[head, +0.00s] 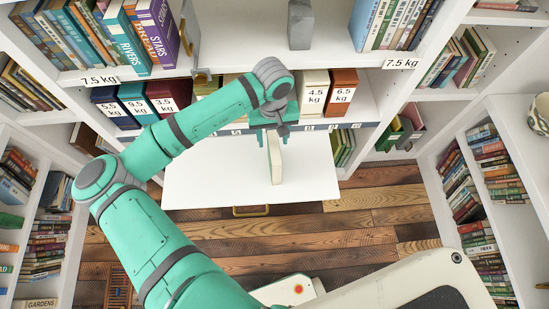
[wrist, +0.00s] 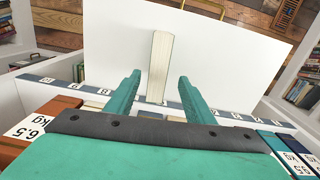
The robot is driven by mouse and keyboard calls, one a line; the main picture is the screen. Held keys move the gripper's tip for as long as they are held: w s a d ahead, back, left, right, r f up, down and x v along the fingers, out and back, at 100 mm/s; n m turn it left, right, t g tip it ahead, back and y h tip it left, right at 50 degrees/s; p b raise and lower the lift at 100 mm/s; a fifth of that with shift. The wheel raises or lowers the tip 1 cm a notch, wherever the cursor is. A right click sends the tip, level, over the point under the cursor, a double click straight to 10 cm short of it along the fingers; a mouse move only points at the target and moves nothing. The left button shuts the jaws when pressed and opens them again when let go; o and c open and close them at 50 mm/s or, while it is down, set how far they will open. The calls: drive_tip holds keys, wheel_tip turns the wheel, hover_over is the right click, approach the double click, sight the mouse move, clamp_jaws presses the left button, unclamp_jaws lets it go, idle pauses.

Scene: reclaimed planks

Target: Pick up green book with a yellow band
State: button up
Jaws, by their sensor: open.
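A single thin book (head: 275,158) stands upright on a white fold-out board (head: 215,180), in front of the shelf. Its cream page edges face the wrist camera (wrist: 161,55); its cover is nearly edge-on, so I cannot make out green or a yellow band. My gripper (head: 274,136) is at the book's shelf-side end. In the wrist view, my gripper (wrist: 159,76) is open, with one green finger on each side of the book's line and gaps to both.
Labelled boxes stand on the shelf on both sides of my gripper, including a 3.5 kg box (head: 162,98) and a 4.5 kg box (head: 314,93). A grey block (head: 300,25) stands above. Green books (head: 408,125) lean at the lower right. Wooden floor (head: 340,235) lies open before the board.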

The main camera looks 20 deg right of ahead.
sight(274, 154)
wheel_tip(274, 154, down, 10)
drive_tip(key=shift+s+d+f, duration=0.1)
drive_tip(key=shift+s, duration=0.05)
idle(0.5)
drive_tip(key=shift+c, duration=0.5)
drive_tip(key=c, duration=1)
clamp_jaws()
